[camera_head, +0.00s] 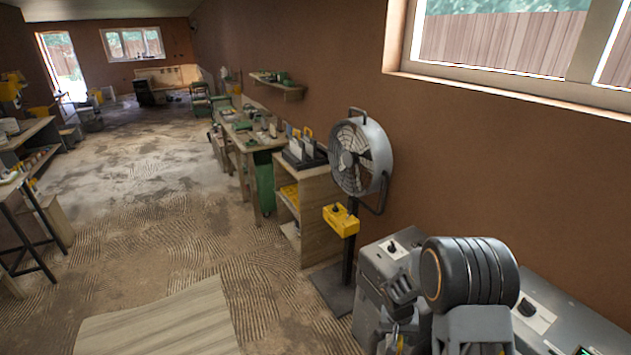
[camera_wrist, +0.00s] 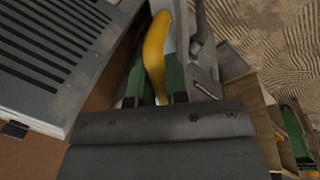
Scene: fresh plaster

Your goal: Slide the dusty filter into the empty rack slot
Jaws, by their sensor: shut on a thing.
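In the wrist view my gripper (camera_wrist: 157,85) is shut on a yellow handle (camera_wrist: 154,52), with a green-padded finger on each side. I take the handle to be the dusty filter's; the filter's body is mostly hidden, so its dust and tilt cannot be told. In the head view my arm hides most of my gripper at the lower right. A dark rack (camera_head: 304,155) with upright light panels and a yellow handle stands on a wooden cabinet left of the fan. Its empty slot cannot be made out at this size. My gripper is well apart from the rack.
A grey machine (camera_head: 377,262) stands close by my arm; its slatted top (camera_wrist: 50,60) fills the left of the wrist view. A pedestal fan (camera_head: 360,158) with a yellow box stands between machine and rack. A cluttered workbench (camera_head: 240,140) lies beyond.

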